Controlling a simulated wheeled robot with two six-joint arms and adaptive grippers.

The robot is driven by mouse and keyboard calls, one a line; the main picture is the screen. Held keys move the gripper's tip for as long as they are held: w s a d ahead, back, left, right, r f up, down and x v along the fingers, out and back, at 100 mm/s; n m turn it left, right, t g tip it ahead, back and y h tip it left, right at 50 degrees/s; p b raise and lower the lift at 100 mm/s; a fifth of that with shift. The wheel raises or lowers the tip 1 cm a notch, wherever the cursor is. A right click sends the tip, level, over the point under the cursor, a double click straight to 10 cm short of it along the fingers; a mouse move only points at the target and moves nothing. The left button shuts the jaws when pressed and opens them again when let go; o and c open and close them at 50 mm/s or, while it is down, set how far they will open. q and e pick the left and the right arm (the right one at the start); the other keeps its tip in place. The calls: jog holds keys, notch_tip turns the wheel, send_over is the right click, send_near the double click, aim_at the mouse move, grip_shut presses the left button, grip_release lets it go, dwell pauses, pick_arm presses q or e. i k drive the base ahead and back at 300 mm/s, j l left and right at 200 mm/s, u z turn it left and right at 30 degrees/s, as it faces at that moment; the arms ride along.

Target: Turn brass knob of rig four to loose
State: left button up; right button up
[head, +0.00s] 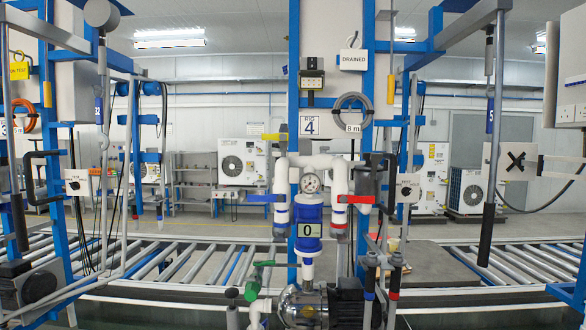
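Rig four stands in the middle of the head view, marked by a "4" plate (310,126) on its blue column (310,20). White pipes carry a round pressure gauge (311,183) and a blue meter (308,222) reading 0. I cannot pick out a brass knob with certainty. Neither of my grippers is in view.
A silver and black pump (318,305) is at the bottom, with a green lever (262,277) to its left. Blue (264,198) and red (354,199) levers flank the pipes. A roller conveyor (190,265) runs behind. A dark-ended rod (487,235) hangs at the right.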

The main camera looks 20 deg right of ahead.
aim_at(308, 310)
jog(key=k+l+z, duration=0.15)
jog(key=k+z, duration=0.15)
jog(key=z, duration=0.15)
jog(key=k+l+z, duration=0.25)
jog(key=z, duration=0.2)
jog(key=k, duration=0.05)
